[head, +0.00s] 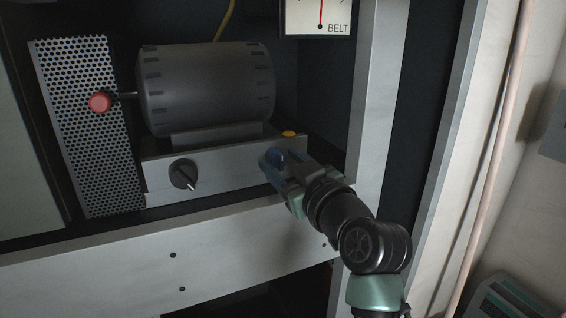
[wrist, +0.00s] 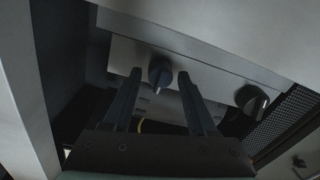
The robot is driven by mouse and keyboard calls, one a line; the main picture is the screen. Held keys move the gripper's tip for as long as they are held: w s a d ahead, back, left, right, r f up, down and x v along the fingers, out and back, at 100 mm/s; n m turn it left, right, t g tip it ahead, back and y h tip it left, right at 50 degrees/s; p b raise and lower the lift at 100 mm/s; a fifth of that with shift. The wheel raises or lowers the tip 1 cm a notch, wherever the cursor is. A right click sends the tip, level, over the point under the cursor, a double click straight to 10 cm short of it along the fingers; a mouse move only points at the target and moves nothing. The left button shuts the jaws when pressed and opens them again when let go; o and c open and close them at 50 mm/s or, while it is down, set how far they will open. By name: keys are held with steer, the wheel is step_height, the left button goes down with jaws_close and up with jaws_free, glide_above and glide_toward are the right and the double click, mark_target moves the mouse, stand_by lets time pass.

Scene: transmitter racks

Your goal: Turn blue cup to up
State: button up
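No cup shows. A round blue knob (wrist: 160,70) sits on the pale front panel under the motor and shows in the wrist view between my fingers. My gripper (wrist: 160,75) is open, with one finger on each side of the knob and a gap to each. In the head view my gripper (head: 272,160) reaches the right end of the panel (head: 225,175). There its fingers largely cover the knob.
A black knob (head: 184,174) with a white pointer is on the same panel, to the left. A grey motor (head: 205,88) stands above, with a red ball handle (head: 99,102) at left. A frame post (head: 378,90) rises at right.

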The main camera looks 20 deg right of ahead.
steer(key=shift+o, duration=0.4)
steer(key=shift+s, duration=0.25)
steer(key=s+d+p, duration=0.1)
steer(key=s+p, duration=0.2)
steer(key=s, duration=0.9)
steer(key=shift+s, duration=0.25)
steer(key=shift+r, duration=0.1)
